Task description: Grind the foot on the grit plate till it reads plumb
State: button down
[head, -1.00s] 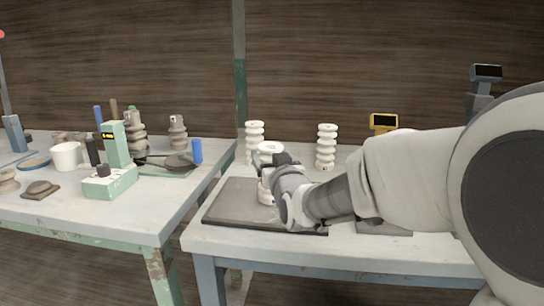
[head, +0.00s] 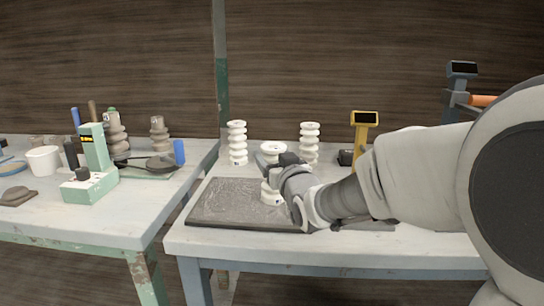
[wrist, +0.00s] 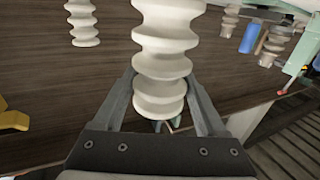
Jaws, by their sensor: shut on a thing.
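My gripper (head: 280,166) is shut on a white ribbed insulator (head: 271,148). The wrist view shows this insulator (wrist: 163,45) between the two grey fingers. In the head view it stands roughly upright over the right part of the dark grit plate (head: 222,204). Its lower end looks at or very near the plate, but I cannot tell whether it touches. My gripper hides part of it. Pale marks show on the plate. A yellow stand with a dark display (head: 366,118) is behind my arm; I cannot read it.
Two white insulators stand behind the plate, at left (head: 237,143) and right (head: 309,142). The left table (head: 110,222) holds a green device (head: 94,150), a white cup (head: 43,160) and brown insulators (head: 159,136). A post (head: 221,70) rises between the tables.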

jog(key=shift+d+r, duration=0.1)
jog(key=shift+d, duration=0.3)
jog(key=shift+a+f, duration=0.2)
jog(key=shift+a, duration=1.55)
jog(key=shift+w+a+r, duration=0.1)
jog(key=shift+a+r, duration=0.05)
jog(key=shift+a, duration=1.2)
jog(key=shift+a+r, duration=0.1)
jog(key=shift+a, duration=1.2)
jog(key=shift+a, duration=1.2)
jog(key=shift+w+d, duration=0.1)
jog(key=shift+s+d+f, duration=0.1)
jog(key=shift+d, duration=2.7)
jog(key=shift+s+d, duration=0.1)
jog(key=shift+d, duration=2.65)
